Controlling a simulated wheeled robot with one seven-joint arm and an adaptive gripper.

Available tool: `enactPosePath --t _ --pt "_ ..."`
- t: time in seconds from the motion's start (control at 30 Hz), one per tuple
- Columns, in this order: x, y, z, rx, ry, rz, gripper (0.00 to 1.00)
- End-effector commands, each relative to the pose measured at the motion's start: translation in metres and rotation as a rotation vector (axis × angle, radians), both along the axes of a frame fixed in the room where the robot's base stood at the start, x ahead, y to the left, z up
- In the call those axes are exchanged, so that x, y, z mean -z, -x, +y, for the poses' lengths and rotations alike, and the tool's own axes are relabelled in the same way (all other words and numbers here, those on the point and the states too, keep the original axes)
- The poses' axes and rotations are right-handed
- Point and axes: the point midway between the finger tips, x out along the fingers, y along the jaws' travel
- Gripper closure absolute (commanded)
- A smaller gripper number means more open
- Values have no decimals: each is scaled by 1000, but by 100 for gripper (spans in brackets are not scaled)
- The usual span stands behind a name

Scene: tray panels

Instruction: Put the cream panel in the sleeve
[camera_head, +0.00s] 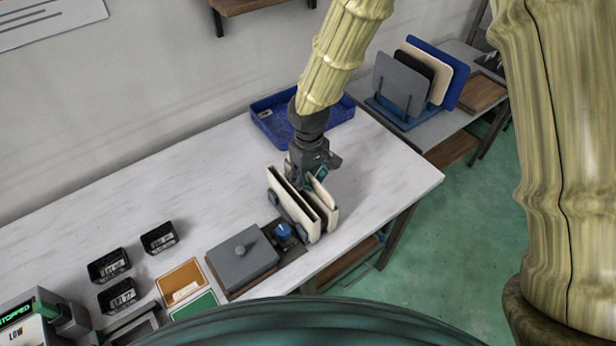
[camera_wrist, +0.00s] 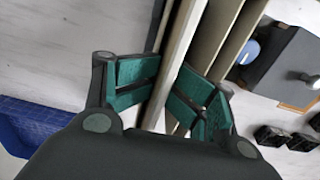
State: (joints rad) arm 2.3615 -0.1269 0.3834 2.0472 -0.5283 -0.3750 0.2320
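My gripper (camera_wrist: 167,100) is closed on the cream panel (camera_wrist: 178,60), with a teal finger pad on each side of it. In the head view my gripper (camera_head: 318,178) is low over the table's right part, at the top of the upright panel (camera_head: 325,196). The sleeve, with upright cream walls (camera_head: 288,203), stands right there on the table; its walls also show beside the panel in the wrist view (camera_wrist: 236,45). The panel stands upright and roughly parallel to the walls. My fingers hide part of it, and I cannot tell how deep it sits between the walls.
A grey lidded box (camera_head: 240,262) and a blue knob (camera_head: 283,231) stand just left of the sleeve. A blue tray (camera_head: 268,122) lies behind my gripper. A rack (camera_head: 400,85) of several panels is on the side table. Small black bins (camera_head: 110,266) stand at the left.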

Motion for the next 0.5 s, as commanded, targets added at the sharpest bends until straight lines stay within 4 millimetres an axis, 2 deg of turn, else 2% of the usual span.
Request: enactPosePath --t 0.5 --pt "-3 -1 1 0 -1 -2 68"
